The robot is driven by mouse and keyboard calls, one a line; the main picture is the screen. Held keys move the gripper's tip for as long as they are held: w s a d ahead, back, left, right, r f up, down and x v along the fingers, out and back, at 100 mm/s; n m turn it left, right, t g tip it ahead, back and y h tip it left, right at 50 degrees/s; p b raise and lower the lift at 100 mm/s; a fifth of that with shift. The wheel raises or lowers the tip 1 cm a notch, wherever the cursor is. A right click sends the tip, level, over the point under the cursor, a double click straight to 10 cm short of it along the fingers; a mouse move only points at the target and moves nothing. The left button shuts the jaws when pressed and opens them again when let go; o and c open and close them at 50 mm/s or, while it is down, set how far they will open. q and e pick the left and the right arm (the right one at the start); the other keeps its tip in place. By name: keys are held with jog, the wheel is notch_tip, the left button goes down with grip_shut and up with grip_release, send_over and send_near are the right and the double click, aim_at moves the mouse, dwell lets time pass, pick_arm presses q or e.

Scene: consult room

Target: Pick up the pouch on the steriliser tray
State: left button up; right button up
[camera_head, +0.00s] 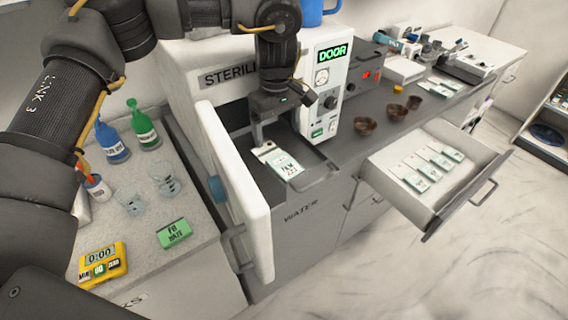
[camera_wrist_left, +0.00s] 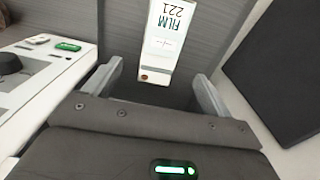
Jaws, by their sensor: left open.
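A white pouch (camera_head: 277,163) with a green end and the print "FILM 221" lies flat on the dark steriliser tray (camera_head: 316,172), which sticks out of the open steriliser. My left gripper (camera_head: 277,135) points down above the pouch's inner end. In the left wrist view the pouch (camera_wrist_left: 165,45) lies between and beyond the two fingers of my left gripper (camera_wrist_left: 160,85), which are apart with nothing held. Whether the fingers touch the tray, I cannot tell. My right gripper is in neither view.
The steriliser's white door (camera_head: 232,185) stands open left of the tray. Its control panel (camera_head: 325,85) is close on the right. An open drawer (camera_head: 440,180) holds several similar pouches. Brown bowls (camera_head: 366,126) stand on the counter. Bottles, glasses and a yellow timer (camera_head: 103,264) occupy the left worktop.

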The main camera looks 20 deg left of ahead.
aim_at(277, 157)
pick_arm(q)
notch_tip(277, 157, down, 3)
jog(key=shift+w+r, duration=0.1)
jog(key=shift+r, duration=0.1)
jog(key=shift+f, duration=0.15)
jog(key=f+p, duration=0.1)
jog(key=f, duration=0.2)
jog(key=f+p, duration=0.1)
jog(key=shift+s+f+p, duration=0.2)
jog(key=shift+s+p, duration=0.05)
jog(key=shift+p, duration=0.1)
jog(key=shift+f, duration=0.25)
jog(key=c, duration=1)
